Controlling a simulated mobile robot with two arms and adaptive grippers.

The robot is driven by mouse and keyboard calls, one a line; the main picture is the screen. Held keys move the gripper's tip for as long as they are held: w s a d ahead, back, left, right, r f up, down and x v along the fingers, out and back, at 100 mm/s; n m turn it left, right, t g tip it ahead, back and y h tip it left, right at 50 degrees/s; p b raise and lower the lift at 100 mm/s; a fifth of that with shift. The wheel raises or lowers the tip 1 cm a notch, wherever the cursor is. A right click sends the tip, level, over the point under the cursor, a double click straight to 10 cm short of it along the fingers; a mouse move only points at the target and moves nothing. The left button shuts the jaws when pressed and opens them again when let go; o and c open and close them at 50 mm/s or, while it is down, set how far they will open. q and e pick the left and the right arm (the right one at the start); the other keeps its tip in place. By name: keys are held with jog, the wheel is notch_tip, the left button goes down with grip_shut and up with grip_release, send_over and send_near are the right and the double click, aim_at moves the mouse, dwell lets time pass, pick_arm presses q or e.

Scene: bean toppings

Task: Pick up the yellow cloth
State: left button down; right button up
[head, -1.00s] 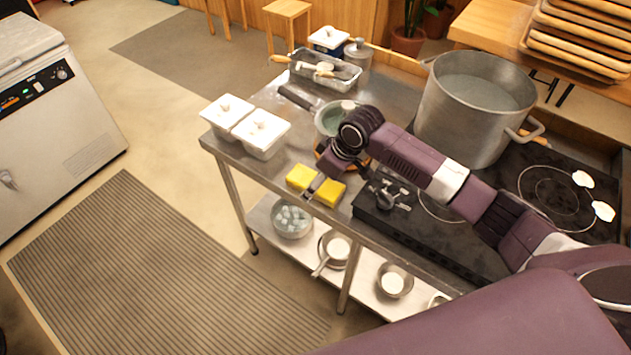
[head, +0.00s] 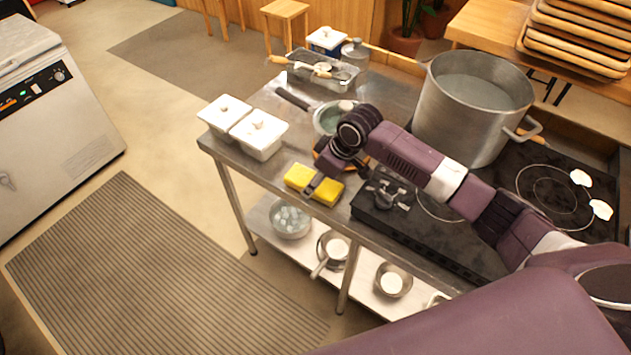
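The yellow cloth (head: 298,177) lies at the front edge of the steel table, left of the black stove. My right arm comes in from the right, and its dark gripper (head: 314,184) reaches down over the middle of the cloth. Yellow shows on both sides of the dark finger part. The gripper is at the cloth, but its fingertips are too small and overlapped to tell whether they are closed on it. My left gripper is not in view.
Two white lidded containers (head: 259,134) stand left of the cloth. A pan (head: 327,119) sits behind my wrist. A large pot (head: 470,105) stands on the black stove (head: 440,235). Bowls and pans (head: 291,219) are on the lower shelf.

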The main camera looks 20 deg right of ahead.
notch_tip(320, 180, up, 20)
jog(key=b, duration=0.3)
jog(key=shift+f, duration=0.1)
jog(key=o, duration=0.8)
jog(key=shift+c, duration=0.2)
jog(key=c, duration=0.8)
